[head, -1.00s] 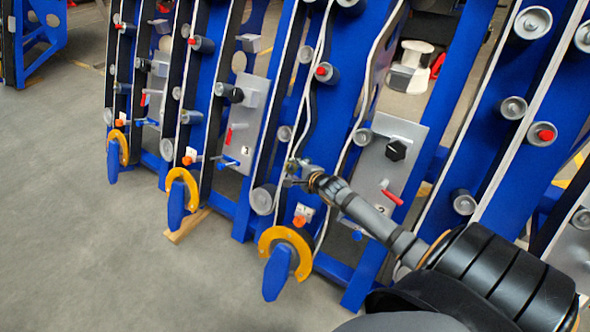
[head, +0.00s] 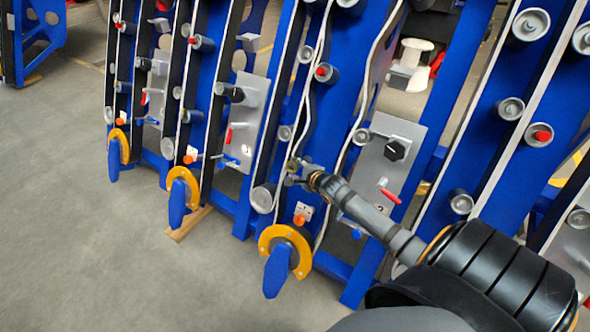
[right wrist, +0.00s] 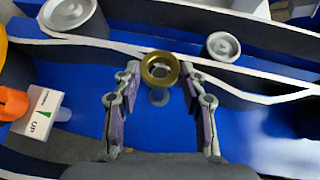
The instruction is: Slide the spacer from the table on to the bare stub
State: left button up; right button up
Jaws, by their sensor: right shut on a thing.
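The spacer is a brass-coloured ring (right wrist: 146,69), held between the fingertips of my right gripper (right wrist: 160,78) in the right wrist view. Its open hole faces the camera. A small grey stub (right wrist: 158,98) stands out of the blue chassis panel just below the ring in that view. The ring appears in front of the panel and not around the stub, though the depth between them is hard to judge. In the head view my right gripper (head: 298,173) is at the blue panel, and the spacer is too small to make out clearly. My left gripper and the table are not in view.
Grey rollers (right wrist: 224,46) and white-edged belts lie close above the gripper. An orange knob with a white UP label (right wrist: 42,112) is at the left. In the head view, a grey plate (head: 390,160) with a black knob and red lever stands right of the gripper.

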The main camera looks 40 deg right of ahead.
jog(key=w+d+f+b, duration=0.3)
jog(key=d+f+b, duration=0.1)
jog(key=d+b, duration=0.1)
jog(key=shift+d+f+b, duration=0.15)
jog(key=shift+d+b, duration=0.15)
jog(key=shift+d, duration=0.6)
jog(key=o, duration=1.3)
jog(key=shift+s, duration=0.1)
